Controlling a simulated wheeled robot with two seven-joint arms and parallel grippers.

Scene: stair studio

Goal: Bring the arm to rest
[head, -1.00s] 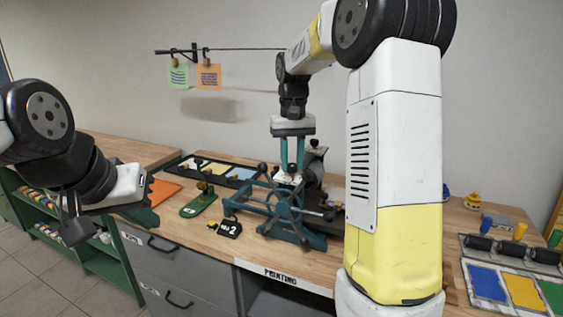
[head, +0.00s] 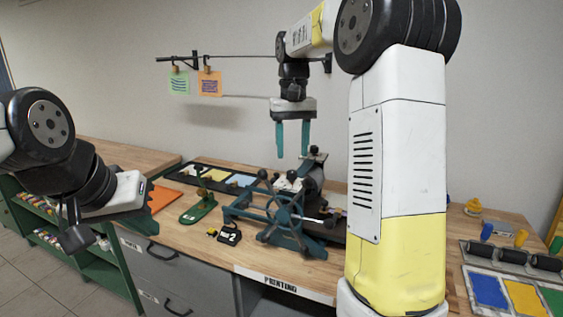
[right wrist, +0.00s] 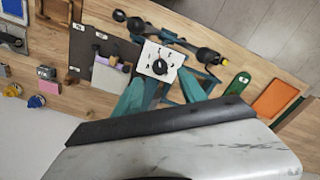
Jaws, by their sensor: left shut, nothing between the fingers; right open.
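My right gripper (head: 293,153) hangs fingers-down above the teal printing press (head: 275,225), with its two teal fingers apart and nothing between them. In the right wrist view its open fingers (right wrist: 165,92) point toward a white plate with a black knob (right wrist: 160,62) on the press, clear of it in the head view. My left gripper (head: 146,218) is at the left, in front of the bench, and looks shut and empty. Its fingertips are partly hidden by its own body.
The wooden bench (head: 185,237) carries a green stamp-like tool (head: 198,208), a black number tag (head: 229,234), an orange sheet (head: 163,198) and ink trays with rollers (head: 513,258) at the right. Two prints hang on a rail (head: 235,56) behind. Air around the right gripper is clear.

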